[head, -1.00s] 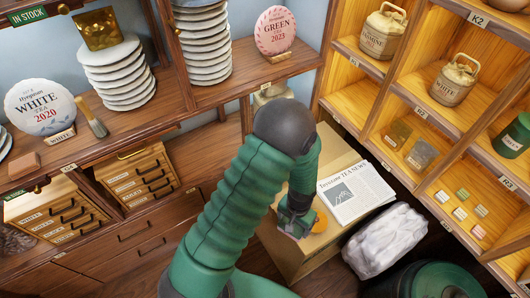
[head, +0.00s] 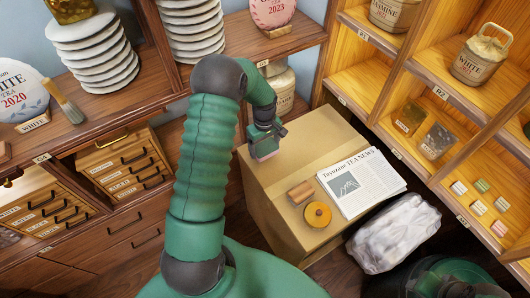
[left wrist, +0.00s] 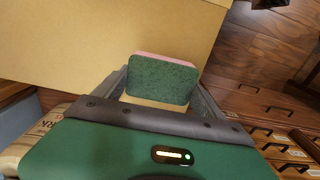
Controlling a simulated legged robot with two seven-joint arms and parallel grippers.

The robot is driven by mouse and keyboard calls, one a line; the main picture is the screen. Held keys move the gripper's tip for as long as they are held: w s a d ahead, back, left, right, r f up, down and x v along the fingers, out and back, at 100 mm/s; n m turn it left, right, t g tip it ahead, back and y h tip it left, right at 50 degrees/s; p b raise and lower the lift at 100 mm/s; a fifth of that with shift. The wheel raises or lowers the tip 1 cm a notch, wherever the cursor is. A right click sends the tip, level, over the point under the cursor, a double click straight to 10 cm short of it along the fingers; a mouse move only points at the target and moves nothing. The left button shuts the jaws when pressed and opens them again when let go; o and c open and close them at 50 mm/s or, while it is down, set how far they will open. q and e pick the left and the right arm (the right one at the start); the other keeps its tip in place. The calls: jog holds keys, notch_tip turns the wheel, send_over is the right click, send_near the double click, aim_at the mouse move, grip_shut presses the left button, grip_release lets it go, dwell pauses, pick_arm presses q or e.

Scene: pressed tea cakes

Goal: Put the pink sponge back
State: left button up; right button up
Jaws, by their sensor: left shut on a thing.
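The pink sponge (head: 265,151) has a dark green scouring side, which faces the camera in the left wrist view (left wrist: 162,80), with a pink strip along its top. My left gripper (head: 266,136) is shut on it, with a finger on each side of the sponge in the left wrist view. In the head view it is over the back left part of a cardboard box (head: 268,180). I cannot tell how far above the box it is. My right gripper is not in view.
A white crumpled bag (head: 393,233) is in front. Lit shelves (head: 420,120) stand right; wooden drawers (head: 130,170) and stacked tea cakes (head: 95,50) stand left.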

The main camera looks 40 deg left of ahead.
aim_at(264, 146)
pick_arm(q)
notch_tip(264, 146, down, 3)
jog(key=shift+s+a+r, duration=0.1)
jog(key=shift+s+a, duration=0.05)
jog(key=o, duration=1.1)
jog(key=shift+o, duration=0.2)
notch_tip(264, 146, up, 11)
jog(key=shift+f+p, duration=0.1)
jog(key=shift+p, duration=0.55)
jog(key=shift+d+r+m, duration=0.4)
jog(key=shift+d+r, duration=0.35)
jog(key=shift+r, duration=0.1)
jog(key=s+d+r+m+t, duration=0.1)
jog(key=s+d+r+m, duration=0.1)
jog(key=s+d+m, duration=0.4)
jog(key=s+d+r+m+t, duration=0.1)
jog(key=s+d+m, duration=0.5)
jog(key=d, duration=0.7)
jog(key=shift+s+d+r+m+t, duration=0.15)
jog(key=shift+s+r+m+t, duration=0.15)
jog(key=shift+r+m, duration=0.6)
